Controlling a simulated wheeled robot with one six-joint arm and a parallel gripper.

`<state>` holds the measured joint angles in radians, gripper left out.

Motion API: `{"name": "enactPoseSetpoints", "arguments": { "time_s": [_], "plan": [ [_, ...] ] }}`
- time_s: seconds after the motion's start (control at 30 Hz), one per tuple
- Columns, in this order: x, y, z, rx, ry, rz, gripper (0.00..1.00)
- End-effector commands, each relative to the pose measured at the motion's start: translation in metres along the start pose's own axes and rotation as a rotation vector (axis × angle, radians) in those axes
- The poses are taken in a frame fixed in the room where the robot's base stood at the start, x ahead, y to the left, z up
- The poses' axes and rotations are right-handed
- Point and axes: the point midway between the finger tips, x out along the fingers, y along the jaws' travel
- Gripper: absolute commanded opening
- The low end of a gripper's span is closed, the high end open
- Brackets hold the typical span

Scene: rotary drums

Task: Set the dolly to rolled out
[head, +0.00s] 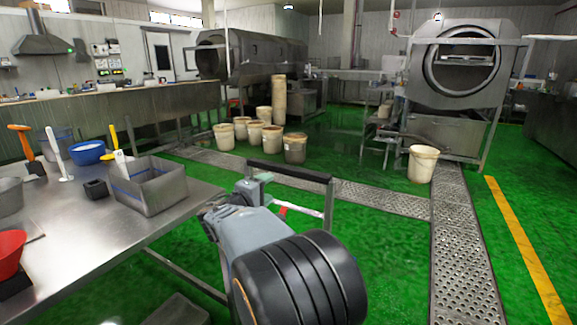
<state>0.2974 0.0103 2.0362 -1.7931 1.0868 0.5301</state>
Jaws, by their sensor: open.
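A push handle with a black crossbar (300,173) and a pale metal post (328,206) stands beyond my arm, to the right of the steel table. I take it to be the dolly's handle; the dolly's deck and wheels are hidden behind my arm. My gripper (262,181) is open, close to the left part of the crossbar. I cannot tell whether the jaws are around the bar or only in front of it. My arm's dark and grey links cover the space below.
The steel table (90,250) holds a grey bin (150,190), bowls and tools. Several pails stand beyond, and one pail (422,163) is near a drum machine (455,75). Metal floor grating (455,250) runs along the green floor, which is clear at right.

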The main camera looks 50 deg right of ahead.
Motion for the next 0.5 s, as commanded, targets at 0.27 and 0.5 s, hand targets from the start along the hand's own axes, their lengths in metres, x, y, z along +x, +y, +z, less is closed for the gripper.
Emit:
{"name": "enactPoseSetpoints", "arguments": {
  "time_s": [0.27, 0.5],
  "plan": [
    [0.035, 0.008, -0.004, -0.011, 0.009, 0.041, 0.55],
    [0.082, 0.01, -0.005, -0.011, 0.009, 0.04, 0.55]
  ]
}}
